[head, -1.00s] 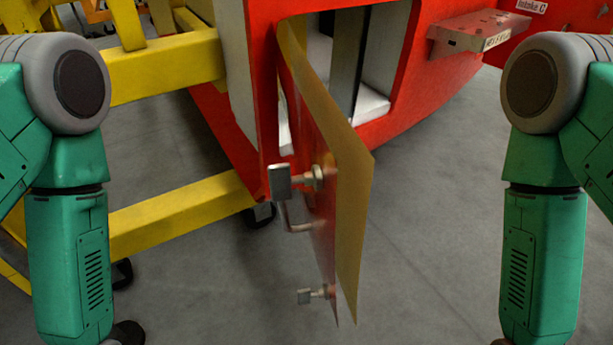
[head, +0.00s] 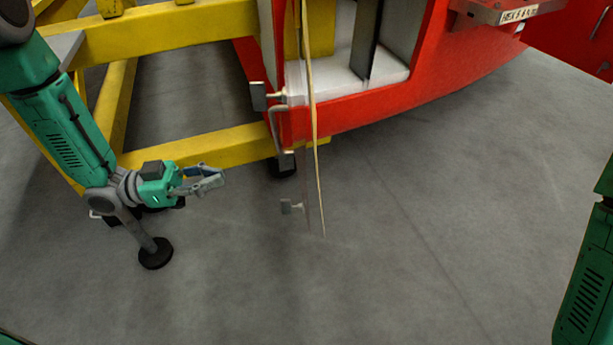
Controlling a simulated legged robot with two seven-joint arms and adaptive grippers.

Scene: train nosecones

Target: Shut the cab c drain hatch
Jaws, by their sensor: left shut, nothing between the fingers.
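The drain hatch (head: 314,130) stands swung open from the red nosecone (head: 375,113). I see it nearly edge-on, as a thin yellowish line. Its metal latches, an upper one (head: 260,96) and a lower one (head: 287,206), stick out on its left side, with a bent handle (head: 273,125) between them. The opening behind it shows a pale inside. My left gripper (head: 222,179) is shut and empty, left of the hatch and apart from it. Of my right arm only a green link shows at the right edge; its gripper is out of view.
A yellow frame (head: 200,148) stands at the left behind my left gripper, with black feet (head: 155,254) on the floor. The grey floor (head: 430,260) in front is clear.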

